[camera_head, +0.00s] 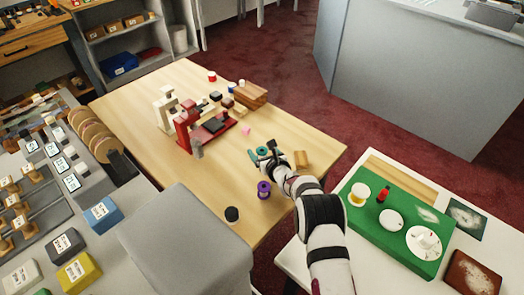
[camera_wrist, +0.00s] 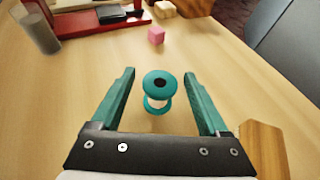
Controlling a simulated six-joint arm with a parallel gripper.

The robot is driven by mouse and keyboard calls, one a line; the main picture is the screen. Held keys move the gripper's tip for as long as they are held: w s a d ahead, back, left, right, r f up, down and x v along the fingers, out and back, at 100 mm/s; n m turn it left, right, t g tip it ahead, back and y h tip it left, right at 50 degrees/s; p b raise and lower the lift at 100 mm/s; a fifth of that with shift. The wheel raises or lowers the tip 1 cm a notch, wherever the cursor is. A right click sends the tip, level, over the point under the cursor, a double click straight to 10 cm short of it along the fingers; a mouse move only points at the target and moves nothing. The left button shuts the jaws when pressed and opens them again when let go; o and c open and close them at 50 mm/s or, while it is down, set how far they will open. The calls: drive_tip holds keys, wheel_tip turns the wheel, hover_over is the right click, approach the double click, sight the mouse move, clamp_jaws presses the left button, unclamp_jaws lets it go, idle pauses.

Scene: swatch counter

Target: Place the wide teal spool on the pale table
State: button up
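The wide teal spool (camera_wrist: 148,84) stands upright on the light wood table (camera_wrist: 225,75), its dark centre hole facing up. In the wrist view my gripper (camera_wrist: 160,73) is open, with one teal finger on each side of the spool and a clear gap to both. Nothing is held. In the head view my gripper (camera_head: 268,153) is low over the right part of the wood table (camera_head: 310,140), and its fingers and the spool are hard to tell apart. A white-topped table (camera_head: 292,262) stands at the lower right.
A purple spool (camera_head: 264,189) and a dark round piece (camera_head: 232,214) stand nearer the front edge. A wooden block (camera_head: 302,160) is close right of my gripper. A pink cube (camera_wrist: 156,35) and red press (camera_head: 190,125) stand beyond. A green board (camera_head: 375,228) with several items covers much of the white-topped table.

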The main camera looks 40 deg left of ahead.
drive_tip(key=shift+d+r, duration=0.15)
drive_tip(key=shift+r, duration=0.1)
drive_tip(key=v, duration=1.1)
drive_tip(key=shift+s+d, duration=0.25)
